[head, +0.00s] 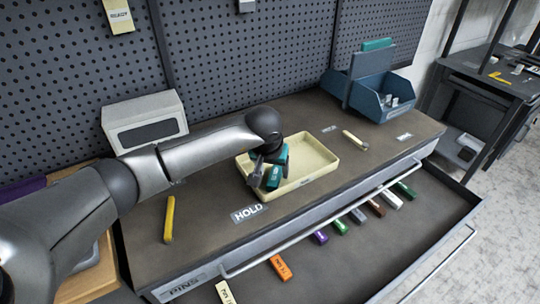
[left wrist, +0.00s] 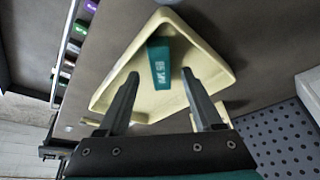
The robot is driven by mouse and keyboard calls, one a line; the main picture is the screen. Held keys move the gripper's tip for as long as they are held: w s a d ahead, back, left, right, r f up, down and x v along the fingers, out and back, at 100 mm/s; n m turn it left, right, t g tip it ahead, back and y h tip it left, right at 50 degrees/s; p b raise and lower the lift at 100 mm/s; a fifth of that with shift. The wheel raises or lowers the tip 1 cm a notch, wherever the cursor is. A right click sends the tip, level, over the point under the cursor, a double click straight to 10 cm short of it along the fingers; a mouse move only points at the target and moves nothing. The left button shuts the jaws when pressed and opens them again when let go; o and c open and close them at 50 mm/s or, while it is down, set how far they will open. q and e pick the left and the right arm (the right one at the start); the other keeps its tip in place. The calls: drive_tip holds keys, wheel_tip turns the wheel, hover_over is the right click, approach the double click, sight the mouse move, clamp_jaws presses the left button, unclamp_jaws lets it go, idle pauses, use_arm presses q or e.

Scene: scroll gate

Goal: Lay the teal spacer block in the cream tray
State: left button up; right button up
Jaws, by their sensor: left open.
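The teal spacer block (head: 273,178), with white lettering on top, is inside the left end of the cream tray (head: 318,144). In the left wrist view the block (left wrist: 160,63) lies near one corner of the tray (left wrist: 212,38), and a side of it looks close to the wall. My left gripper (head: 264,172) is over the same end of the tray. In the left wrist view its fingers (left wrist: 161,74) are spread, one on each side of the block, with gaps showing. Whether the block is fully flat is hard to tell. My right gripper is not in view.
A blue bin (head: 368,98) stands at the back right. A yellow bar (head: 169,219) lies left of the HOLD label (head: 248,213), and a small pale-yellow piece (head: 355,140) lies right of the tray. The open front drawer (head: 375,254) holds several coloured blocks.

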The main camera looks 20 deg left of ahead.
use_arm(q)
drive_tip(key=v, duration=0.8)
drive_tip(key=shift+r, duration=0.3)
drive_tip(key=shift+s, duration=0.2)
idle(0.4)
